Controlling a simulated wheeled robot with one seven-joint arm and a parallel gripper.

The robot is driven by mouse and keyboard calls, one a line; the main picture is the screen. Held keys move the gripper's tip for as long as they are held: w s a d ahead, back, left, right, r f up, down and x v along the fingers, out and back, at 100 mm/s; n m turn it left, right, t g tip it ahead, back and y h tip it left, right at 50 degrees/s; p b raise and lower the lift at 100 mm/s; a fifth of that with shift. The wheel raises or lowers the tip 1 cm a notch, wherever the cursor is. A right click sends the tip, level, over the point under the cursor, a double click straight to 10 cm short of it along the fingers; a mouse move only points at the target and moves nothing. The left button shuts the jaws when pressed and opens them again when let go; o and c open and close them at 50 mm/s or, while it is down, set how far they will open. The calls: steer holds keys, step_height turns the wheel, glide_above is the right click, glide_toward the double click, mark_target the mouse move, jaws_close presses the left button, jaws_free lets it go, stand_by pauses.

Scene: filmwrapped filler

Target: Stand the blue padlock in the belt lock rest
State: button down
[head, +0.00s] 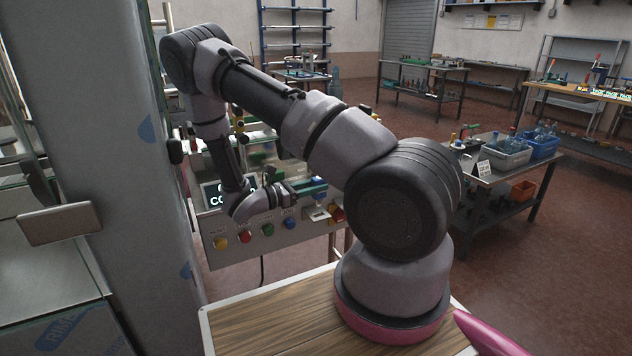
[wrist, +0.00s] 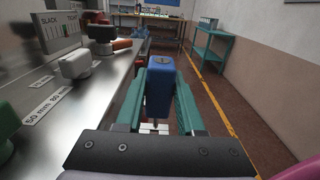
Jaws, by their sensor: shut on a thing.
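In the wrist view, the blue padlock (wrist: 160,88) is upright between the two green fingers of my gripper (wrist: 159,106), which is shut on it. The padlock is in front of and right of a steel surface, over open floor. A bright shackle-like piece shows below its body. In the head view, my gripper (head: 300,188) is small, in front of a panel with coloured buttons, and the padlock in it cannot be clearly made out. I cannot identify the belt lock rest for sure in either view.
A teal shelf (wrist: 208,45) stands far back.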

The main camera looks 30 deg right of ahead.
mark_target(316, 204)
steer(key=shift+f, duration=2.95)
steer(key=shift+f, duration=0.35)
steer(key=shift+c, duration=2.2)
jaws_free()
